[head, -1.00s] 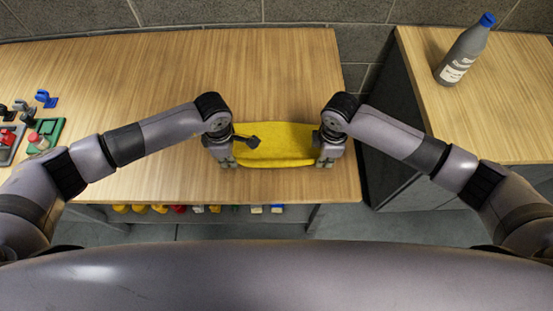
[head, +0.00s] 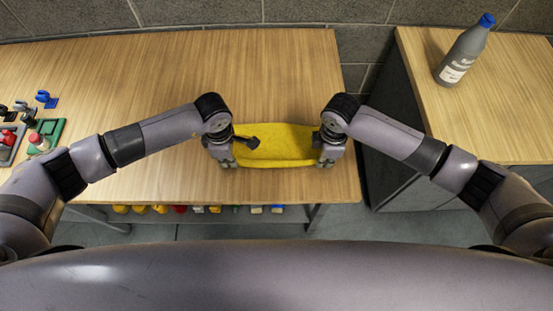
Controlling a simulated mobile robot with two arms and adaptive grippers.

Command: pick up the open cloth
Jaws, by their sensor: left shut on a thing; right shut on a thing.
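The open yellow cloth (head: 285,143) is spread between my two grippers at the front right part of the wooden table. Its front edge looks bent into a fold. My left gripper (head: 229,160) is shut on the cloth's left side. My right gripper (head: 324,160) is shut on its right side. A small dark piece (head: 247,142) shows over the cloth's left part, beside my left gripper; I cannot tell what it is. The fingertips are small and partly hidden. I cannot tell whether the cloth is clear of the table.
The wooden table (head: 150,75) is bare behind the cloth. Small coloured parts and a green holder (head: 45,137) lie at its left. Several coloured items sit on a shelf below. A second counter (head: 500,110) at the right, across a gap, bears a grey bottle with blue cap (head: 463,55).

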